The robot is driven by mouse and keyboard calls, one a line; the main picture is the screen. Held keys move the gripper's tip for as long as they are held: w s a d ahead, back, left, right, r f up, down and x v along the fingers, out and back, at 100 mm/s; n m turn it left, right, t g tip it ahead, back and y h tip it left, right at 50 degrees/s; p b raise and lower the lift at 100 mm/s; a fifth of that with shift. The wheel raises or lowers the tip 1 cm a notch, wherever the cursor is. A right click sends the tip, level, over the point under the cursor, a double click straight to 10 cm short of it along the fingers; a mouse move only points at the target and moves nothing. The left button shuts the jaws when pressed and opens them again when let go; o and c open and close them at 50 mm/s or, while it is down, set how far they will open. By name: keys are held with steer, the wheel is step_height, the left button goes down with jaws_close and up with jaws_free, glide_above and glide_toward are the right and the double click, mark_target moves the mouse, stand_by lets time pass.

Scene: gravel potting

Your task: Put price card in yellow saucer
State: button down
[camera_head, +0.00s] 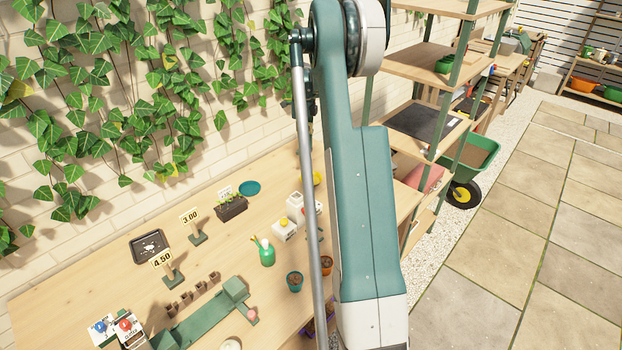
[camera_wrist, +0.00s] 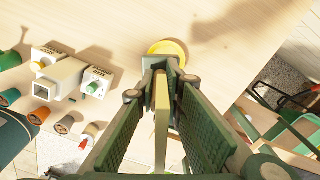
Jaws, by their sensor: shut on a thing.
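My gripper (camera_wrist: 162,88) shows in the wrist view, its two green ribbed pads either side of a narrow tan piece. It is shut on this piece, which looks like a price card (camera_wrist: 162,118) seen edge-on, with a dark green base (camera_wrist: 160,63) at its far end. The yellow saucer (camera_wrist: 168,47) lies on the wooden table just beyond that base and is partly covered by it. I cannot tell whether base and saucer touch. In the head view my arm hides the gripper and most of the yellow saucer (camera_head: 317,178).
Other price cards marked 3.00 (camera_head: 189,216) and 4.50 (camera_head: 163,259) stand on the table (camera_head: 95,265). White boxes (camera_wrist: 68,74) and several small pots (camera_wrist: 40,115) lie left in the wrist view. Table beyond the yellow saucer is bare.

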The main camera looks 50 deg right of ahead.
mark_target(311, 149)
steer(key=d+f, duration=0.1)
steer(key=s+f, duration=0.1)
steer(key=d+f, duration=0.1)
steer(key=f, duration=0.1)
steer(key=shift+s+d, duration=0.3)
steer(key=shift+f, duration=0.5)
step_height(311, 149, down, 6)
steer(key=shift+f, duration=0.15)
steer(key=shift+f, duration=1.85)
steer(key=shift+f+b, duration=0.5)
steer(key=shift+b, duration=0.1)
